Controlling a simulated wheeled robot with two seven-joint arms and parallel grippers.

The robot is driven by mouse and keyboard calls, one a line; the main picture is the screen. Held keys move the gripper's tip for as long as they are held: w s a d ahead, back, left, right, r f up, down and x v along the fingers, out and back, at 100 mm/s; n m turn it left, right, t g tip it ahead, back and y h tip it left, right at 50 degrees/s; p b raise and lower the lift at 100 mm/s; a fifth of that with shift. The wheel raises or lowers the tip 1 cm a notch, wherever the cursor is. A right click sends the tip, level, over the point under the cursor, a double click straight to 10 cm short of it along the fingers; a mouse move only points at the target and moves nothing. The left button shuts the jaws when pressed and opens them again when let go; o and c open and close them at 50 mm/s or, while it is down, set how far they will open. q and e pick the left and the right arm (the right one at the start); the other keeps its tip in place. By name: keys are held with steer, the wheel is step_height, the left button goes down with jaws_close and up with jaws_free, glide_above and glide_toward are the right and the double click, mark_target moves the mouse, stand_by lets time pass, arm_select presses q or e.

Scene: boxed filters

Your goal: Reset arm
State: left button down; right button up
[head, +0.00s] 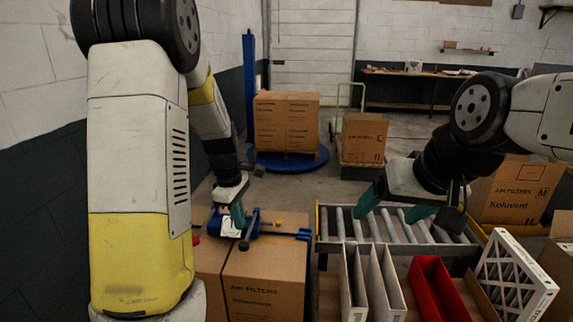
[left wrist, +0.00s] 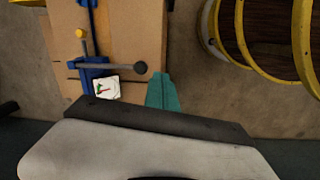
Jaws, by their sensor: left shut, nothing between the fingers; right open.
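My left gripper (head: 238,214) hangs at the left, above a large cardboard box marked AIR FILTERS (head: 262,275). Its green fingers are together with nothing between them; they also show in the left wrist view (left wrist: 161,93). A blue strapping tool (head: 255,226) with a dark-knobbed lever lies on top of the box, close beside the fingers; it shows in the left wrist view (left wrist: 92,72) with a white dial. My right gripper (head: 396,205) is at the right, over the roller conveyor (head: 348,245). Its green fingers are apart and hold nothing.
White filter panels (head: 388,275), a red bin (head: 437,290) and a pleated filter (head: 512,278) stand at the front right. A Koluvent box (head: 512,195) is behind my right arm. Stacked boxes (head: 286,122) stand on a blue turntable (head: 289,162) further back. Open floor lies between.

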arm_select(q)
steer(key=s+d+r+m+t, duration=0.2)
steer(key=s+r+m, duration=0.6)
steer(key=s+r, duration=0.1)
steer(key=s+d+r+m+t+h, duration=0.1)
steer(key=s+d+r+m+t, duration=0.1)
steer(key=s+r+m, duration=0.5)
steer(key=s+r+t, duration=0.1)
steer(key=s+r, duration=0.1)
steer(key=s, duration=0.1)
steer(key=shift+s+m, duration=0.35)
steer(key=shift+m, duration=0.05)
